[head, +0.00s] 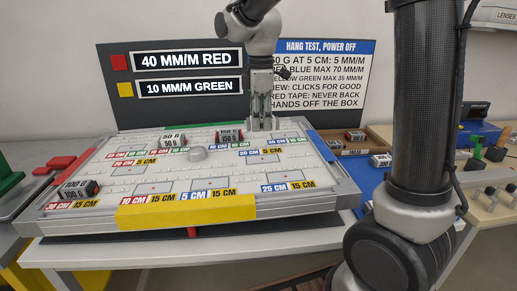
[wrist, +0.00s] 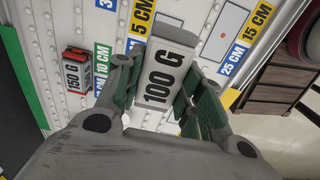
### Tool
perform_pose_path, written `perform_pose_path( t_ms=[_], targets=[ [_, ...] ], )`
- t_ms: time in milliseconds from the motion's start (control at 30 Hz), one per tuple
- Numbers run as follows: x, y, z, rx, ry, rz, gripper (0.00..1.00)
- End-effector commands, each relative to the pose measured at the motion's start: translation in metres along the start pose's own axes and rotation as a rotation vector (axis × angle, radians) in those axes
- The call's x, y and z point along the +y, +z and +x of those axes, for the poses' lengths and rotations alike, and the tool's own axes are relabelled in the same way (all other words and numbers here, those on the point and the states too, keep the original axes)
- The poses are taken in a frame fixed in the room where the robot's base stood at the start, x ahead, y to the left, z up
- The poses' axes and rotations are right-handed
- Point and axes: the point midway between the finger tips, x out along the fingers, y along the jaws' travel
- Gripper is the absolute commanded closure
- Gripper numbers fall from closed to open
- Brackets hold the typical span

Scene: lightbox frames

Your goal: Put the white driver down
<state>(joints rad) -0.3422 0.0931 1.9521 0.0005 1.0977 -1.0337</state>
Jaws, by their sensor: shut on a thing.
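My gripper (head: 262,122) points down over the back of the large white lightbox frame (head: 125,170). In the wrist view its two green-padded fingers (wrist: 166,88) are shut on a pale block marked 100 G, which I take as the white driver (wrist: 160,72). In the head view the block is mostly hidden by the fingers. I cannot tell whether it touches the frame's panel or hangs just above it.
A red-topped 150 G block (wrist: 77,72) sits left of the fingers in the wrist view. In the head view a 50 G block (head: 172,138) and another block (head: 78,188) stand on the frame. A wooden tray (head: 366,142) holds blocks at right. Bare panel lies between.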

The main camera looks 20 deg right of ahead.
Motion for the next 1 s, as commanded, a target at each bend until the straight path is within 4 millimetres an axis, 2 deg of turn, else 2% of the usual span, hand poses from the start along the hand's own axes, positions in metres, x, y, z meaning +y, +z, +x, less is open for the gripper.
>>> perform_pose_path(
  t_ms=[33,133,367,533,1000],
  targets=[
    [-0.001,0.001,0.012,-0.003,-0.005,0.000,0.88],
    [-0.001,0.000,0.030,-0.002,-0.003,0.000,0.88],
    [0.000,0.000,0.052,-0.001,-0.001,0.001,0.88],
    [0.000,0.000,0.077,-0.001,-0.002,0.002,0.88],
    [0.000,0.000,0.087,0.000,0.000,0.002,0.88]
  ],
)
